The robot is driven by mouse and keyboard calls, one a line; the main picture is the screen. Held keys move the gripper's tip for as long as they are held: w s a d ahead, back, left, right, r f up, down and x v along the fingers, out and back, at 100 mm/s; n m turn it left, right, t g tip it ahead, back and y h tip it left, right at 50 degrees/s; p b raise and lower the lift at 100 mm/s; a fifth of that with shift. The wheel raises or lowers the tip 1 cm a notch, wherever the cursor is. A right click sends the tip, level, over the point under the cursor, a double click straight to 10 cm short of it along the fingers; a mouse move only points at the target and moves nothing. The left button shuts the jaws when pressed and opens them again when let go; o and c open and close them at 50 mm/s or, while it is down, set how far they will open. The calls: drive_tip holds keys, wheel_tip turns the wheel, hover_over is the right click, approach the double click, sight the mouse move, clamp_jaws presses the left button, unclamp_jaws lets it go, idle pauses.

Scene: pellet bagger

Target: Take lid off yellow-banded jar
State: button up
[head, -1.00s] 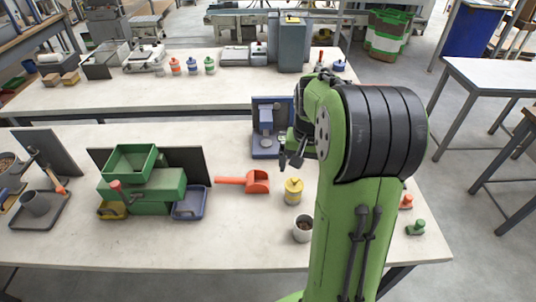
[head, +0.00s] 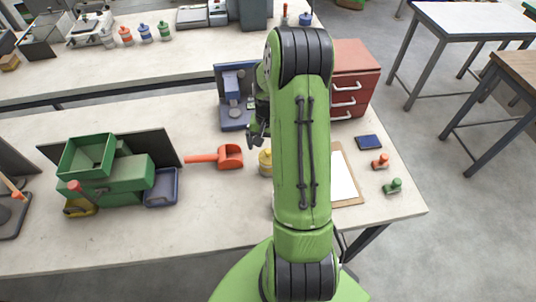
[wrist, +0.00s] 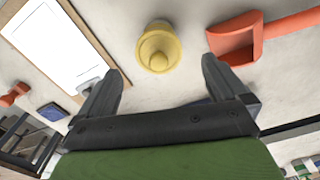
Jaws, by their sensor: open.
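The yellow-banded jar (head: 265,162) stands on the near table, partly hidden behind my arm in the head view. The wrist view looks down on its round yellow lid (wrist: 158,47), which has a raised knob and is on the jar. My gripper (head: 256,138) is just beyond the jar in the head view. In the wrist view my gripper (wrist: 162,72) is open and empty, its two fingers spread wide. The lid shows beyond the gap between the fingertips, and neither finger touches it.
An orange scoop (head: 228,158) lies left of the jar, with a green hopper machine (head: 120,180) further left. A blue device (head: 232,95) stands behind. Red drawers (head: 355,80), a clipboard (head: 343,180) and small orange (head: 381,161) and green (head: 393,186) pieces are to the right.

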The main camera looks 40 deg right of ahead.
sight(268, 151)
wheel_tip(268, 151, down, 4)
drive_tip(key=shift+s+f, duration=0.1)
drive_tip(key=shift+a, duration=0.1)
drive_tip(key=shift+c, duration=0.8)
drive_tip(key=c, duration=0.9)
